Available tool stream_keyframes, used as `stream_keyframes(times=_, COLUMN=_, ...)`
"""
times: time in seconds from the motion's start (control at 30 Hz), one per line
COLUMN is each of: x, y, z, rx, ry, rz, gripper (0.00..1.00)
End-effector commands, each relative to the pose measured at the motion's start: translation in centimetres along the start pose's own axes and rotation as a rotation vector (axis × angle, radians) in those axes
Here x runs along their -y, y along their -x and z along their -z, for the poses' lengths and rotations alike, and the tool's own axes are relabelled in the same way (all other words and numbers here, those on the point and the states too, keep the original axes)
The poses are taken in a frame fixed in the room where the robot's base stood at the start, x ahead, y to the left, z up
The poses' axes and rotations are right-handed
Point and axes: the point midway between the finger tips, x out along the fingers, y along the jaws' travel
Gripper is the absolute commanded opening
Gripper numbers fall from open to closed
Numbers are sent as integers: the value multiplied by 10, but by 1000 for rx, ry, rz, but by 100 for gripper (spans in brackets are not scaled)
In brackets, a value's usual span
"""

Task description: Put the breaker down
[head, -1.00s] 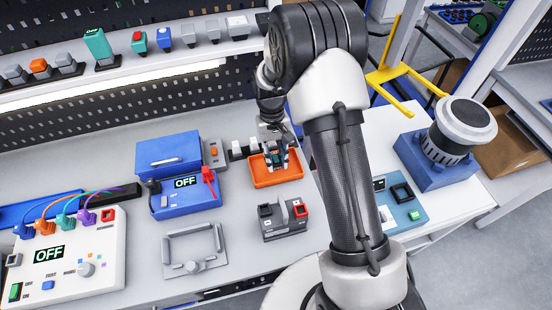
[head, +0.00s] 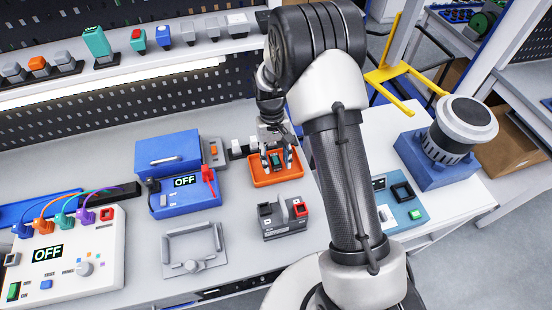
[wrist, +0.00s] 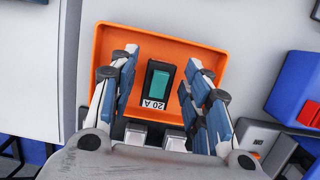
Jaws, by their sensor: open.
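The breaker (wrist: 158,84) is dark with a green rocker and a white "20 A" label. It lies in the orange tray (wrist: 190,45), between my fingers but with a gap on each side. In the head view the breaker (head: 276,160) shows small inside the orange tray (head: 262,181). My gripper (head: 277,163) is over the tray, pointing down. In the wrist view my gripper (wrist: 160,88) is open, its fingers spread to the left and right of the breaker and touching neither side.
A blue box reading OFF (head: 184,200) stands left of the tray. A grey block with a red and a black part (head: 284,220) and a grey frame fixture (head: 193,250) sit in front. A white OFF panel (head: 70,255) is at the far left.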

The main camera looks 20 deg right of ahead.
Motion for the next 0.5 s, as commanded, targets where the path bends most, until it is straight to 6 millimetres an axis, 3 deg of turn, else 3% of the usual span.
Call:
stream_keyframes(times=0.3, x=0, y=4, z=-1, rx=-1, ry=0, rz=0, gripper=45)
stream_keyframes(times=0.5, x=0, y=33, z=-2, rx=-5, ry=0, rz=0, gripper=45)
